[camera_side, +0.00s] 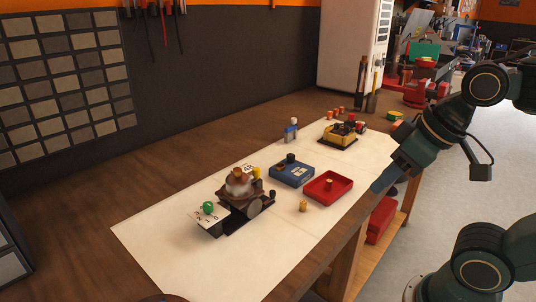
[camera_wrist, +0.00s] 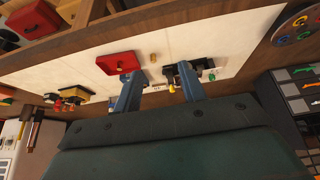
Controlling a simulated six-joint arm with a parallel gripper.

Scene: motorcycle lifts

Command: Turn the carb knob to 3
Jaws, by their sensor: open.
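The carburetor (camera_side: 240,190) stands on a dark base at the left of the white mat (camera_side: 150,235). A round green knob (camera_side: 208,208) is at its left end, above a white plate (camera_side: 209,222) with printed numbers. I cannot tell which number the knob points at. In the wrist view the green knob (camera_wrist: 211,76) shows just right of the right finger, which partly hides the carburetor (camera_wrist: 176,72). My gripper (camera_side: 383,181) is at the right, past the bench's front edge and well away from the knob. Its blue fingers (camera_wrist: 158,88) are spread apart with nothing between them.
A red tray (camera_side: 343,187) holding a small brass part, a blue box (camera_side: 291,179) and a loose brass piece (camera_side: 303,206) lie between my gripper and the carburetor. A yellow block assembly (camera_side: 339,138) stands farther back. The mat's near left is clear.

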